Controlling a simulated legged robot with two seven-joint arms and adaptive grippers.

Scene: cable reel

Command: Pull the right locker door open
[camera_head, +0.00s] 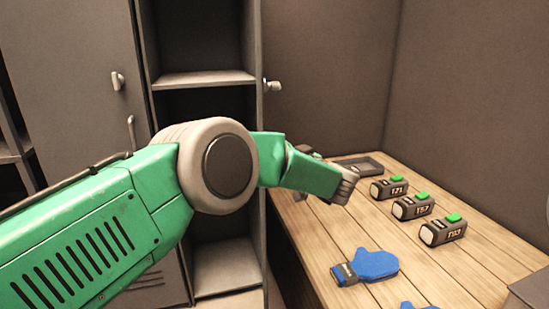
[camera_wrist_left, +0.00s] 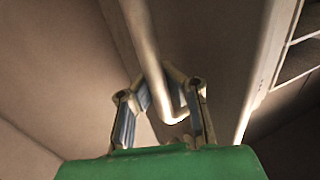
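The right locker door (camera_head: 259,60) stands swung open, seen nearly edge-on, with the locker's shelves showing to its left. A knob (camera_head: 272,86) sits on its outer face. In the left wrist view, the door (camera_wrist_left: 215,50) carries a pale bar handle (camera_wrist_left: 148,45) with a bent lower end. My left gripper (camera_wrist_left: 157,84) has its two fingers on either side of this bar, curled in with their tips close against it. My right gripper is not in view.
The left locker door (camera_head: 75,60) is closed. A wooden table (camera_head: 320,245) on the right holds several dark labelled devices (camera_head: 411,207) with green tops, a dark tray (camera_head: 358,167) and a blue mitten (camera_head: 375,266). The table lies close to the opened door and my arm.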

